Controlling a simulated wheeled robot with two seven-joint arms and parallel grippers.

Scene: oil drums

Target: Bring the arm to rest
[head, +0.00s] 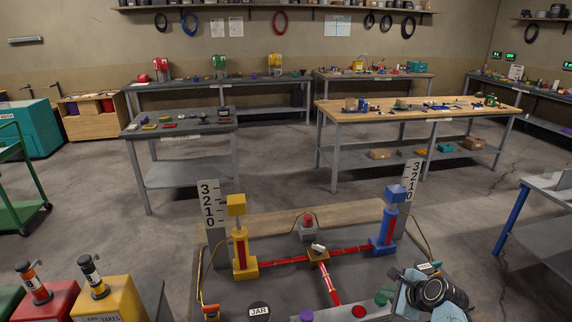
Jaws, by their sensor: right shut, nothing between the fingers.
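My right gripper (432,290) is at the lower right, over the right front part of the grey bench (283,290). It is shut with nothing held. The wrist hides much of the fingers and the bench's right corner. My left gripper is not in view. On the bench stand a yellow post (239,245) and a blue post (387,229), each beside a white scale marked 3 to 0.
A round label reading JAR (259,310) and coloured buttons lie along the bench front. A wooden-topped table (420,108) and a grey table (180,123) stand behind. Open floor lies between.

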